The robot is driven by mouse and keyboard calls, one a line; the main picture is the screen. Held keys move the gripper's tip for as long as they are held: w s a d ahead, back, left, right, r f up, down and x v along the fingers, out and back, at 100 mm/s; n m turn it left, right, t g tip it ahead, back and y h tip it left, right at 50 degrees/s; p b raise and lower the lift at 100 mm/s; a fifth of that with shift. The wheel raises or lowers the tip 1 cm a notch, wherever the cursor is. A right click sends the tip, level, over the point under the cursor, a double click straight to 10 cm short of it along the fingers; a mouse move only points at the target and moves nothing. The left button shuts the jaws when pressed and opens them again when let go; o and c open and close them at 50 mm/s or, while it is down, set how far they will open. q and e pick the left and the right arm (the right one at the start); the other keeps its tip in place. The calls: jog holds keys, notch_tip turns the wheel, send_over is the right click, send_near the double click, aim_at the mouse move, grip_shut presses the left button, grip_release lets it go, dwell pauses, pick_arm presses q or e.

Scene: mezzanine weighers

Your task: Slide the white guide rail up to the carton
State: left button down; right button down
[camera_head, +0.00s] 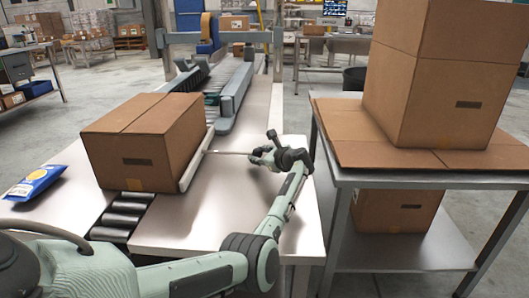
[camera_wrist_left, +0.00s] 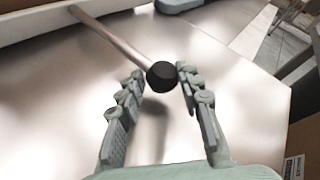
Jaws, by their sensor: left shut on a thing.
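The brown carton (camera_head: 145,140) sits on the rollers at the left. The white guide rail (camera_head: 197,160) stands along the carton's right side, very close to it; whether they touch I cannot tell. The rail also shows at the top left of the wrist view (camera_wrist_left: 38,24). A thin metal rod (camera_head: 228,153) runs from the rail to a black knob (camera_wrist_left: 161,75). My left gripper (camera_head: 258,155) is shut on this handle end, with its fingers (camera_wrist_left: 160,82) on both sides of the knob. My right gripper is not in view.
Bare metal tabletop (camera_head: 190,222) lies in front of the rail. A side table (camera_head: 430,180) with a large carton (camera_head: 440,90) stands at the right. The conveyor (camera_head: 235,90) continues behind.

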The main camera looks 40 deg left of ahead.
pick_arm(q)
jog(key=shift+w+a+r, duration=0.15)
jog(key=shift+a+r, duration=0.15)
jog(key=shift+r, duration=0.25)
jog(key=c, duration=1.1)
grip_release()
jog(key=shift+f, duration=0.2)
jog(key=shift+d+f, duration=0.1)
jog(key=v, duration=1.2)
